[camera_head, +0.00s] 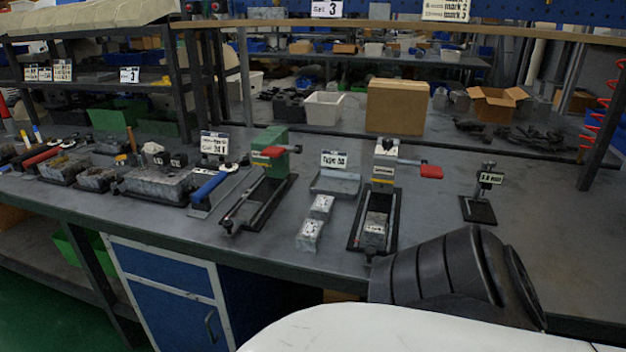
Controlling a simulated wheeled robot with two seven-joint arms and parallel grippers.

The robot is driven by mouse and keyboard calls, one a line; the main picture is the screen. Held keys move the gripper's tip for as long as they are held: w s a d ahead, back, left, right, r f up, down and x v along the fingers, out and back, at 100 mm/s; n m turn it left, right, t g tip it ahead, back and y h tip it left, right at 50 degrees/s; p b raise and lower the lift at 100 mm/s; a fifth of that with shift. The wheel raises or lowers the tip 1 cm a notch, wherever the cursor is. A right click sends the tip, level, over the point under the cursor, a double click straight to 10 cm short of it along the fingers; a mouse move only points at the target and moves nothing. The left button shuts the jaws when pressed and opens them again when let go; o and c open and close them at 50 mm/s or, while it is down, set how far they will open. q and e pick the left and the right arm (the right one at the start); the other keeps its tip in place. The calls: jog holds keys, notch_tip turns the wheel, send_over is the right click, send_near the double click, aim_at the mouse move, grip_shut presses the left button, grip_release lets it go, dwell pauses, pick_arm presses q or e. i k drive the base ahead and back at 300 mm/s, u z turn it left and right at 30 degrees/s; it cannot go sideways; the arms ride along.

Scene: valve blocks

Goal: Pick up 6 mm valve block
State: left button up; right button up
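Two small grey metal blocks with pale marked tops stand on the bench near its front edge. The farther block (321,206) is just behind the nearer block (310,235). A third, similar block (375,230) sits in the black-railed fixture (391,214) to their right. The markings on the blocks are too small to read, so I cannot tell which is the 6 mm one. Neither of my grippers is in view.
A green press (271,156) with a red handle stands left of the blocks, a grey press (385,164) behind the third block. A labelled tray (336,182) lies behind the loose blocks. A small sign stand (479,208) is at right. The bench (560,235) is clear at far right.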

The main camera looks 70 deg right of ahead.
aim_at(374, 224)
jog(key=i, duration=1.3)
jog(key=z, duration=2.35)
